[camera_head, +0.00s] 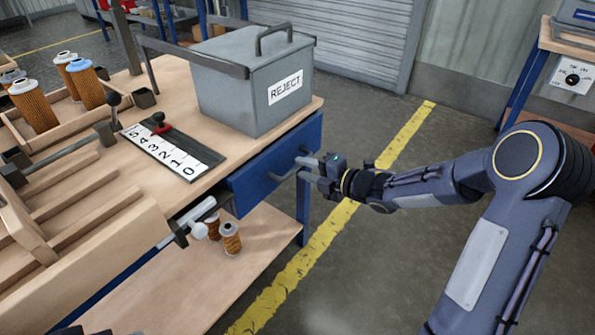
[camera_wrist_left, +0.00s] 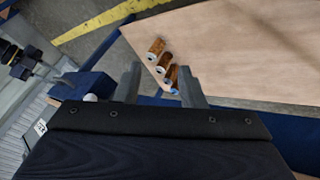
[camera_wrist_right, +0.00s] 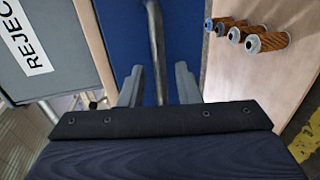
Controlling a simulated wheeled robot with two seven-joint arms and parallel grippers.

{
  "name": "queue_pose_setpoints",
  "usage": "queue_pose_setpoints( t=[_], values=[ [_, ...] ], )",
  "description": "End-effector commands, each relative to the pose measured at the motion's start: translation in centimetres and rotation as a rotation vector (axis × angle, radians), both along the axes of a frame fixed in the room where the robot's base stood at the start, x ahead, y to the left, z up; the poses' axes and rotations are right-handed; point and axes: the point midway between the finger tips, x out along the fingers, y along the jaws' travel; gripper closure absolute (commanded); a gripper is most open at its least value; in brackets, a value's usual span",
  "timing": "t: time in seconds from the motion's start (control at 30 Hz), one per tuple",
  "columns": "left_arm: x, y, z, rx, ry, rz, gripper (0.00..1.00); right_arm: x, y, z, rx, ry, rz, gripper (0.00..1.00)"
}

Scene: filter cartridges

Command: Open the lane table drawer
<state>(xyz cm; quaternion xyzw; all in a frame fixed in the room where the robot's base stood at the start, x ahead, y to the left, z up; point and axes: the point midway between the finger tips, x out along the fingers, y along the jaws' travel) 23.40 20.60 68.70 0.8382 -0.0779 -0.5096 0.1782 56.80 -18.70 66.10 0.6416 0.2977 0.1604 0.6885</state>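The lane table (camera_head: 215,140) has a blue drawer (camera_head: 262,178) under its top at the front right, with a grey bar handle (camera_head: 287,174). The drawer front looks about flush with the table; a small gap cannot be told. My right gripper (camera_head: 308,168) is at the handle. In the right wrist view my right gripper (camera_wrist_right: 159,72) is open, with the handle bar (camera_wrist_right: 156,45) between its fingers and gaps showing on both sides. In the left wrist view my left gripper (camera_wrist_left: 161,75) is open and empty, above the lower shelf (camera_wrist_left: 235,45).
A grey REJECT bin (camera_head: 250,85) stands on the tabletop above the drawer. A numbered strip (camera_head: 172,152) lies beside it. Several filter cartridges (camera_head: 231,239) stand on the lower shelf. A wooden rack (camera_head: 80,215) fills the left. The floor right of the table is free, with a yellow line (camera_head: 335,215).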

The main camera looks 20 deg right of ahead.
Motion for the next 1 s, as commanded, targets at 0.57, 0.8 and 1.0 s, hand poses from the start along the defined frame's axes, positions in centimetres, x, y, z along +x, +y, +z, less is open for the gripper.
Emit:
queue_pose_setpoints(
  t=[0.57, 0.8, 1.0],
  values=[
    [0.0, 0.0, -0.8, 0.0, 0.0, 0.0, 0.64, 2.3, 1.9, -0.6, 0.001, 0.002, -0.001, 0.73],
    [0.0, 0.0, -0.8, 0.0, 0.001, 0.0, 0.64, 2.3, 1.8, -0.6, 0.001, 0.002, -0.001, 1.0],
    [0.0, 0.0, -0.8, 0.0, 0.001, 0.0, 0.64, 2.3, 1.8, -0.6, 0.0, 0.003, -0.001, 1.0]
  ],
)
